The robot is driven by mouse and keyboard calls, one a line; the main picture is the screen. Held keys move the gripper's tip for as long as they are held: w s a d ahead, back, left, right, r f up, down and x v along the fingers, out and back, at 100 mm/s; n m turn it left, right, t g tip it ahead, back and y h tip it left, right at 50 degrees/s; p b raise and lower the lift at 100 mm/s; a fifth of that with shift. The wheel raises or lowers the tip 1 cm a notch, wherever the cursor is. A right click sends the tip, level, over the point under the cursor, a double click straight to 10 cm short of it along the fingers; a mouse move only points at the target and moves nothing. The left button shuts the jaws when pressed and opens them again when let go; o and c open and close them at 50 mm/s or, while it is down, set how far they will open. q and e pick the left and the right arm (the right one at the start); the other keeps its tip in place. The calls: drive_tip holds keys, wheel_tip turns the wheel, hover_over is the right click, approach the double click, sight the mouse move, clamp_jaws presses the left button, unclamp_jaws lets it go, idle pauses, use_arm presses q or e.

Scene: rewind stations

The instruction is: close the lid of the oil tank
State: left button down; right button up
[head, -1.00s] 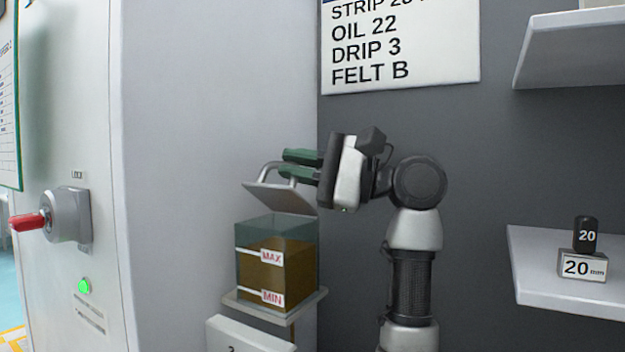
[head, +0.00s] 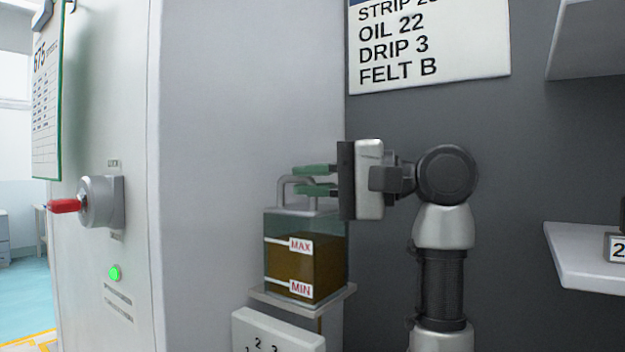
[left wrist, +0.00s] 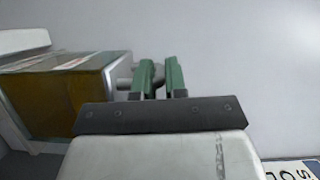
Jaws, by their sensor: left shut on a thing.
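The oil tank (head: 330,265) is a clear box with brown oil and MAX and MIN marks, standing on a small shelf. It also shows in the left wrist view (left wrist: 55,100), turned on its side. Its grey lid (head: 318,211) lies about level along the tank's top edge. Whether a thin gap remains is too small to tell. My left gripper (head: 298,180), with green fingers, is shut on the lid's grey handle (head: 282,192). The fingers show in the left wrist view (left wrist: 160,76) beside the tank top. My right gripper is not in view.
A panel with a red-handled switch (head: 95,203) and a green light (head: 115,273) stands at the left. A white numbered box (head: 275,330) sits below the tank's shelf (head: 335,300). White shelves (head: 580,255) are at the right. A text sign (head: 430,50) hangs above.

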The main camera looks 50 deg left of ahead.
use_arm(q)
drive_tip(key=shift+f, duration=0.1)
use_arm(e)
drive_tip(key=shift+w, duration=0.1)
use_arm(q)
drive_tip(key=c, duration=1.2)
unclamp_jaws()
drive_tip(key=shift+o, duration=0.2)
drive_tip(key=v, duration=0.7)
drive_tip(key=shift+d, duration=0.25)
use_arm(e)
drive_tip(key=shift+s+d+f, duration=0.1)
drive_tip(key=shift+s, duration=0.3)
use_arm(q)
drive_tip(key=shift+w, duration=0.15)
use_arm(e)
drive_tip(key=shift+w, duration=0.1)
